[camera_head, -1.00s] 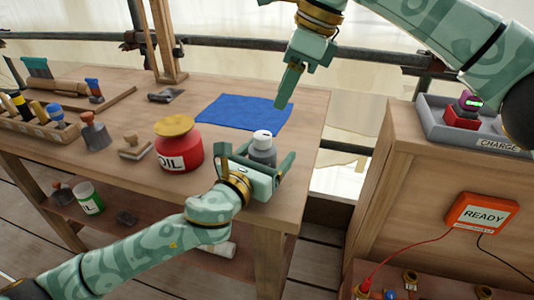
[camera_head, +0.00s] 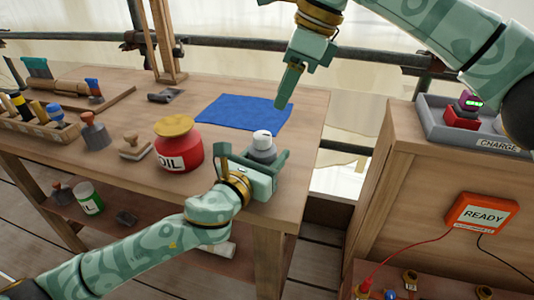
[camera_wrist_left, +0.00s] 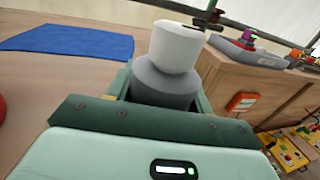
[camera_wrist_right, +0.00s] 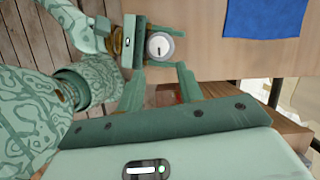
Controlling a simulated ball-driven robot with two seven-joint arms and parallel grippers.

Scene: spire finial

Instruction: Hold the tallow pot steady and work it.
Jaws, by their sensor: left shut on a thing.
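The tallow pot (camera_head: 262,150), a grey pot with a white slotted top, stands upright near the workbench's right side. It fills the middle of the left wrist view (camera_wrist_left: 168,75), and its top shows in the right wrist view (camera_wrist_right: 160,46). My left gripper (camera_head: 262,160) is shut on the pot's grey body, its fingers on both sides; they hide the lower part. My right gripper (camera_head: 283,100) hangs above and behind the pot, apart from it. Its fingers are apart with nothing between them in the right wrist view (camera_wrist_right: 161,88).
A red oil jar (camera_head: 178,150) stands left of the pot. A blue cloth (camera_head: 243,112) lies flat behind it. A stamp (camera_head: 133,148) and a tool rack (camera_head: 45,125) are farther left. A wooden cabinet (camera_head: 400,190) with a charger tray (camera_head: 430,122) stands right, across a gap.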

